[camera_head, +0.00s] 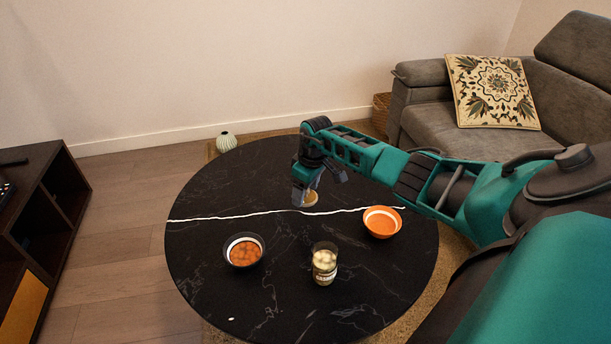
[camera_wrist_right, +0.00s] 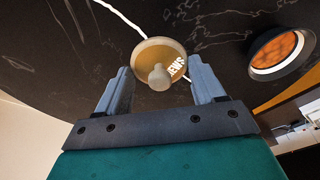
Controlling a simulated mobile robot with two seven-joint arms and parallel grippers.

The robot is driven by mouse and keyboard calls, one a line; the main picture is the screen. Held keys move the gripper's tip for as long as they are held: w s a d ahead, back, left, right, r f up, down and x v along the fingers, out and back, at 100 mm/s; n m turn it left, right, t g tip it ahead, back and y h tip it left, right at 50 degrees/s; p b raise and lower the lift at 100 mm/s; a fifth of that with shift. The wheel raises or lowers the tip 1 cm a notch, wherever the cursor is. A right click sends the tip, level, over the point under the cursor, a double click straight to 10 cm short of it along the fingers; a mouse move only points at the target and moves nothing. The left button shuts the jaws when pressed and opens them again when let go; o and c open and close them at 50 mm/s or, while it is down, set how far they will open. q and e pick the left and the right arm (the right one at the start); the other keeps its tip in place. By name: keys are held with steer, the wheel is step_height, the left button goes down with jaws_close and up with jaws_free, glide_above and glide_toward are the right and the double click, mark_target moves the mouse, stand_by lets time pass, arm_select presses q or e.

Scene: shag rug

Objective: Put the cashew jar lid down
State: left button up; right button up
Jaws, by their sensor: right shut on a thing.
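My right gripper (camera_head: 319,187) is over the far middle of the round black table (camera_head: 270,310), pointing down. It is shut on the cashew jar lid (camera_head: 310,199), a round tan disc low between the fingers. In the right wrist view the lid (camera_wrist_right: 172,53) shows its knob and the white letters "EWS", with a finger on each side. I cannot tell whether the lid touches the tabletop. The open glass cashew jar (camera_head: 324,264), full of pale nuts, stands upright nearer the front. My left gripper is not in view.
A dark bowl (camera_head: 243,250) with orange contents stands at the left; it also shows in the right wrist view (camera_wrist_right: 279,50). An orange bowl (camera_head: 382,222) stands at the right, below my forearm. The table's far left is clear. A grey sofa (camera_head: 440,100) is behind.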

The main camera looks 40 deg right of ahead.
mark_target(307, 196)
step_height(307, 196, down, 4)
steer(key=shift+r+b, duration=0.1)
steer(key=shift+b, duration=0.55)
steer(key=shift+f, duration=0.45)
step_height(307, 196, down, 4)
steer(key=b, duration=0.2)
steer(key=shift+r+b, duration=0.2)
steer(key=shift+b, duration=0.15)
steer(key=shift+w+f, duration=0.1)
steer(key=shift+f, duration=0.15)
steer(key=shift+r, duration=0.1)
steer(key=o, duration=1)
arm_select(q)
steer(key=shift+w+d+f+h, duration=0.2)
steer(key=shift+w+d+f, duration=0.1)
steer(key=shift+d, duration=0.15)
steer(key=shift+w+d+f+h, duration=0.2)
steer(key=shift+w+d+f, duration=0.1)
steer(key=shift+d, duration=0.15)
